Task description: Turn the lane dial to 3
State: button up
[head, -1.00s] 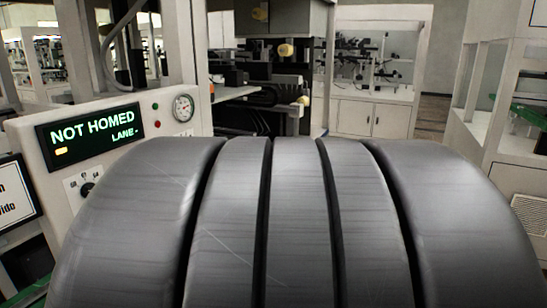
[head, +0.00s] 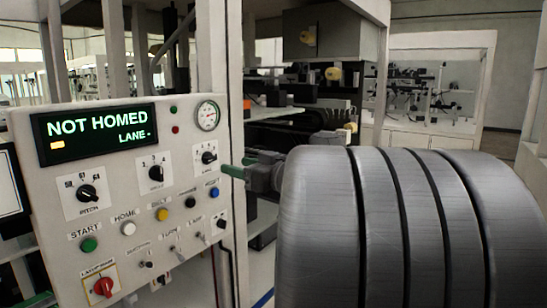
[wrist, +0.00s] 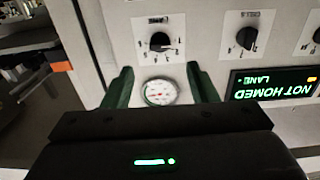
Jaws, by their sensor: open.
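The lane dial (head: 208,157) is a black knob on a white plate at the upper right of the control panel, below the round gauge. In the wrist view, which shows the panel upside down, the lane dial (wrist: 160,41) lies just beyond the fingertips. Its pointer setting is too small to read surely. The display (head: 96,133) reads "NOT HOMED" and "LANE -". My gripper (head: 232,172) is near the panel's right edge, with its green fingers toward the panel. In the wrist view my gripper (wrist: 159,68) is open and empty, apart from the dial.
The gauge (wrist: 158,92) shows between the fingers. A middle dial (head: 156,173) and the pitch dial (head: 88,193) are left of the lane dial. Coloured buttons, including the green start button (head: 89,244), and a red knob (head: 103,287) sit below. My large grey arm link fills the right.

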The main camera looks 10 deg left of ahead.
aim_at(213, 160)
jog(key=p+x, duration=0.2)
jog(key=x, duration=0.7)
jog(key=shift+c, duration=0.2)
jog(key=c, duration=0.9)
